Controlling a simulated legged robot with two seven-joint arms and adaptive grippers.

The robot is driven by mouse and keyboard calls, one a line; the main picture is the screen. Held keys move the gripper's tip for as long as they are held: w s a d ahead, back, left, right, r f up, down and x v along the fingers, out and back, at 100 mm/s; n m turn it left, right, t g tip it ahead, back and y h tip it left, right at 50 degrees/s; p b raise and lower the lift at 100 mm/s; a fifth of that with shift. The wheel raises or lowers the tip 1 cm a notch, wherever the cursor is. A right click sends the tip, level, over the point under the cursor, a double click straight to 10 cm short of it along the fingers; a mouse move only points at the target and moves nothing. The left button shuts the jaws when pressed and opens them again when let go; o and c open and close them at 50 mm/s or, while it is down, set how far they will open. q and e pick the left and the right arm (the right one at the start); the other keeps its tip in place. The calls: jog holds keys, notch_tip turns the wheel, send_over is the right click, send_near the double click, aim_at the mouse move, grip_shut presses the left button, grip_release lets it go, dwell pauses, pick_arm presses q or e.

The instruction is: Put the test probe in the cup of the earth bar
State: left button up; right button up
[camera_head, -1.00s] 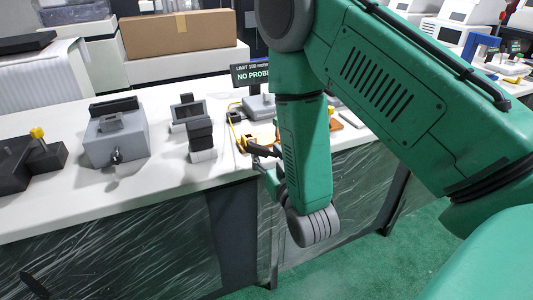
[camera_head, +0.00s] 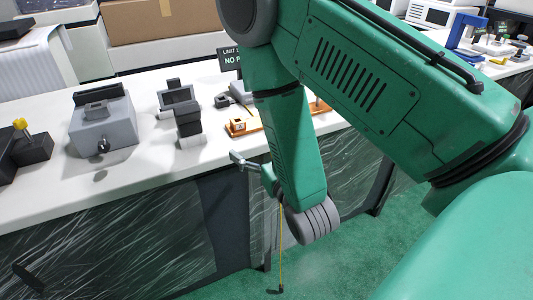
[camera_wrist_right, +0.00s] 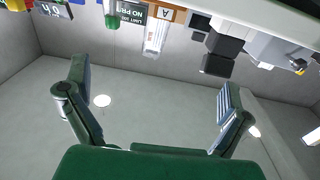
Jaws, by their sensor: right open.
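My right gripper (camera_head: 243,160) is in front of the bench edge, with a grey finger pointing left; the wrist view shows its two fingers (camera_wrist_right: 152,78) spread wide with nothing between them. A thin yellow lead (camera_head: 281,245) hangs below the forearm in front of the bench. A small dark piece (camera_head: 275,291) at its lower end may be the test probe, but it is too small to be sure. An orange-brown bar (camera_head: 250,137), probably the earth bar, lies on the bench, partly hidden by my arm. A small block with a dark opening (camera_head: 237,126), possibly the cup, stands on its left end.
The white bench (camera_head: 140,185) carries a grey box (camera_head: 103,130), a black block on a white base (camera_head: 189,125), a small screen device (camera_head: 178,100) and a dark unit with a yellow knob (camera_head: 30,148). A sign (camera_head: 232,58) stands behind. The bench front strip is clear.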

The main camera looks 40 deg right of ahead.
jog(key=v, duration=0.4)
jog(key=shift+a+r, duration=0.15)
dwell(0.5)
